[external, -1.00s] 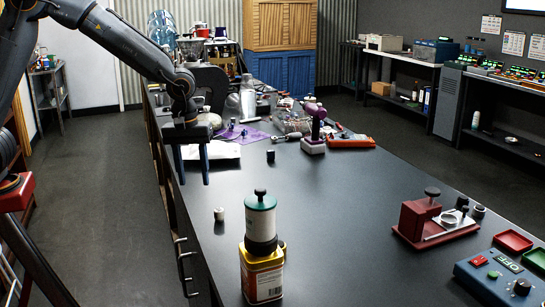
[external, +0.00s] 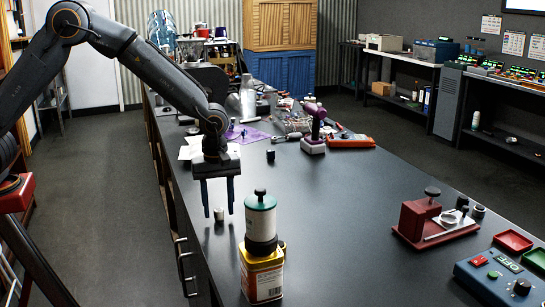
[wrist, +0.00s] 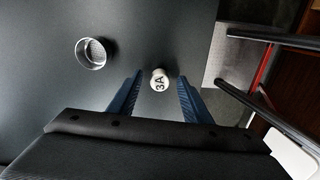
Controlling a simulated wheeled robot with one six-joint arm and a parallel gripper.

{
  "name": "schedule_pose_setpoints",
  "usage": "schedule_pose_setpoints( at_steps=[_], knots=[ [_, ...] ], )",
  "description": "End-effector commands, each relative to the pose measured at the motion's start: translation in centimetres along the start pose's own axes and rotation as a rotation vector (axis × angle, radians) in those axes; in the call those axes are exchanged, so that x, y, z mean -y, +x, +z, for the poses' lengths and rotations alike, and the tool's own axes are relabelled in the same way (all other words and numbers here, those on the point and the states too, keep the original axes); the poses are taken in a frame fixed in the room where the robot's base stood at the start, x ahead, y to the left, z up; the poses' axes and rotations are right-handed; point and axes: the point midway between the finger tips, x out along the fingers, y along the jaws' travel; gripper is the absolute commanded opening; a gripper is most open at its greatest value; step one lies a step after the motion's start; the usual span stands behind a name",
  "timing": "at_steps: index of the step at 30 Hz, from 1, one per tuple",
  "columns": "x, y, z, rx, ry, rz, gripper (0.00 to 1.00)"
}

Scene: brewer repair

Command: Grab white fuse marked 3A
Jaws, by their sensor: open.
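The white fuse (wrist: 159,80) stands on the dark bench in the wrist view, with "3A" on its top. It also shows in the external view as a small pale cylinder (external: 219,214), between my fingertips as seen there. My gripper (wrist: 157,92) is open and empty, with its blue fingers pointing down. In the wrist view the fuse lies between the two fingers, near their tips, touching neither. In the external view my gripper (external: 218,206) is over the left edge of the bench. How high the fingertips are above the bench is hard to tell.
A green-and-white cylinder on a yellow tin (external: 262,275) stands close to the right of the fuse. A round clear-rimmed cup (wrist: 91,53) shows in the wrist view. A small dark cylinder (external: 271,156) stands farther back. A red fixture (external: 423,220) sits at right. The bench middle is clear.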

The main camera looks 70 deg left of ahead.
Motion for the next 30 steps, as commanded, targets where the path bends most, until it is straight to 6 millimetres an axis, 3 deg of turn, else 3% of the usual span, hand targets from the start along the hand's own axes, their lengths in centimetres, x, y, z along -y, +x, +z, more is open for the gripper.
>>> schedule_pose_setpoints(
  at_steps=[10, 18, 30],
  knots=[
    [0.0, 0.86, -0.01, 0.0, 0.0, 0.001, 0.45],
    [0.01, 0.84, -0.01, 0.0, 0.0, 0.001, 0.0],
    [-0.08, 0.12, 0.0, 0.0, 0.0, 0.003, 0.0]
  ],
)
